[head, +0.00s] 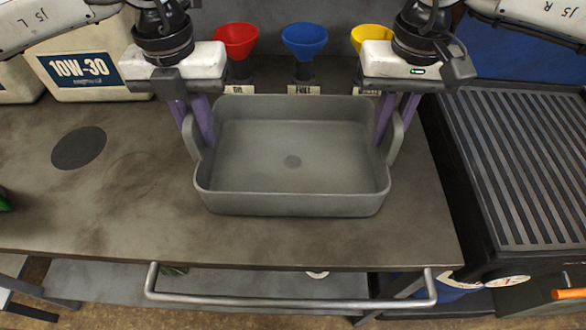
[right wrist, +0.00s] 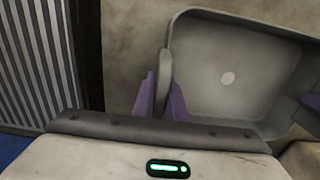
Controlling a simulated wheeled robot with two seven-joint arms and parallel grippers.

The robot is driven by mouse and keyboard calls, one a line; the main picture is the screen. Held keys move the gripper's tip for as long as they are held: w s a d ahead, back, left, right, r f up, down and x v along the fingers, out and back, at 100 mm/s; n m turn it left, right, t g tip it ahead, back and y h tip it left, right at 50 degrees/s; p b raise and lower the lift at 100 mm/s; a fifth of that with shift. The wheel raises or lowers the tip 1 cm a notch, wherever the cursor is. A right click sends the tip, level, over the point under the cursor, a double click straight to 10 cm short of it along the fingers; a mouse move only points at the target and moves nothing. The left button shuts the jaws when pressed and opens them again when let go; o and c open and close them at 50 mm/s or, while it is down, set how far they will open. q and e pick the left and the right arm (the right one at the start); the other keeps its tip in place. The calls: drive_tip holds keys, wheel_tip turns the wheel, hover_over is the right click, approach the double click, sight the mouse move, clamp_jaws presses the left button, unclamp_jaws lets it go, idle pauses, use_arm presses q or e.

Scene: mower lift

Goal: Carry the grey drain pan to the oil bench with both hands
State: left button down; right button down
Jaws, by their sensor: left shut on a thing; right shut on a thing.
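The grey drain pan (head: 290,203) is at the middle of the bench top (head: 120,215) in the head view, upright and empty, with a small round spot in its floor. I cannot tell whether its base touches the bench. My left gripper (head: 198,130) is shut on the pan's left handle (head: 191,138). My right gripper (head: 390,128) is shut on the right handle (head: 397,138). In the right wrist view the purple fingers of my right gripper (right wrist: 162,98) stand on both sides of the handle (right wrist: 165,78), and the pan (right wrist: 225,105) shows beside them.
Red (head: 236,40), blue (head: 304,42) and yellow (head: 371,38) funnels stand behind the pan. A 10W-30 jug (head: 85,70) is at the back left. A dark round mark (head: 79,147) lies on the bench. A slatted dark unit (head: 520,160) stands right. A rail (head: 290,302) runs along the front.

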use_arm(q)
drive_tip(key=shift+a+f, duration=0.2)
drive_tip(key=shift+f, duration=0.35)
use_arm(e)
drive_tip(key=shift+d+f, duration=0.15)
drive_tip(key=shift+f, duration=0.35)
use_arm(q)
drive_tip(key=c, duration=2.2)
unclamp_jaws()
drive_tip(key=shift+b, duration=0.3)
use_arm(e)
drive_tip(key=c, duration=2.2)
unclamp_jaws()
use_arm(q)
drive_tip(key=o, duration=0.4)
use_arm(e)
drive_tip(key=o, duration=0.4)
use_arm(q)
drive_tip(key=shift+o, duration=0.2)
drive_tip(key=shift+d, duration=0.1)
use_arm(e)
drive_tip(key=shift+o, duration=0.2)
use_arm(q)
drive_tip(key=shift+r, duration=0.15)
